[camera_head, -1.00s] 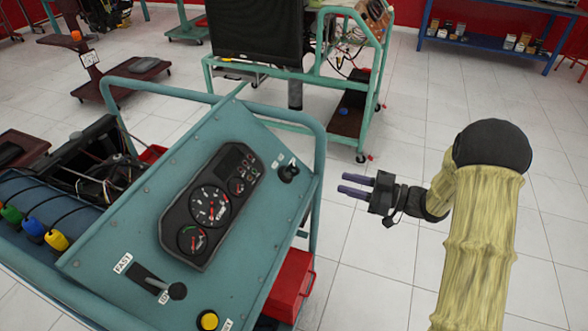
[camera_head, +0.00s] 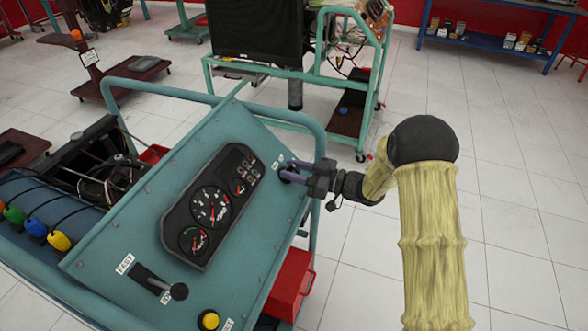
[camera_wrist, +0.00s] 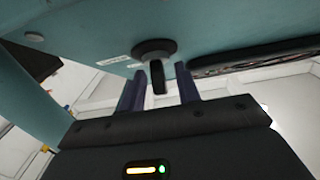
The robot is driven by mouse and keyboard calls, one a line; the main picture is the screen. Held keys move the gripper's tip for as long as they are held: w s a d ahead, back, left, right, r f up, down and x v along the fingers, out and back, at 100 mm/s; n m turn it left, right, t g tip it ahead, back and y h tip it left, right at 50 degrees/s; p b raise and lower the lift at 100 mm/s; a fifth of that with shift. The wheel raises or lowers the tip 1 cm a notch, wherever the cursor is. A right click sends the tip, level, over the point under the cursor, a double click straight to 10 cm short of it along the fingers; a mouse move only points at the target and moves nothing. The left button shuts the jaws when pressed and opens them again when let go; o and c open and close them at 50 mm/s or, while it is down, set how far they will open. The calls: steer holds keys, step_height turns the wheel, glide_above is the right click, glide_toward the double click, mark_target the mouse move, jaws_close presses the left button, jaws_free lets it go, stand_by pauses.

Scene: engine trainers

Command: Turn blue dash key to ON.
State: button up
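The dash key is a black key in a round black switch on the upper right of the teal dash panel (camera_head: 250,150). In the wrist view the key (camera_wrist: 157,76) hangs from its round base (camera_wrist: 154,48), beside a small white label. My gripper (camera_head: 288,170) is at the key in the head view and partly hides it. In the wrist view my gripper (camera_wrist: 158,90) is open, with one purple finger on each side of the key and gaps visible. I cannot read the key's setting.
The gauge cluster (camera_head: 212,205) is left of the key on the panel. A throttle lever (camera_head: 178,291) and a yellow button (camera_head: 208,320) are lower down. A teal tube frame (camera_head: 318,140) runs close under my gripper. Open floor lies to the right.

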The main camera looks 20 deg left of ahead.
steer(key=shift+c, duration=0.2)
jaws_close()
steer(key=shift+m+t, duration=0.5)
steer(key=m+t+h+p, duration=0.1)
steer(key=m+t, duration=0.2)
steer(key=m, duration=0.1)
steer(key=shift+m+t+p, duration=0.3)
steer(key=shift+p, duration=0.1)
steer(key=m+t+h, duration=0.2)
steer(key=m, duration=0.1)
steer(key=m+t+h+p, duration=0.1)
steer(key=m, duration=0.2)
steer(key=shift+f+t+h, duration=0.1)
steer(key=shift+t+h, duration=0.3)
steer(key=shift+m, duration=0.3)
steer(key=shift+o, duration=0.2)
jaws_free()
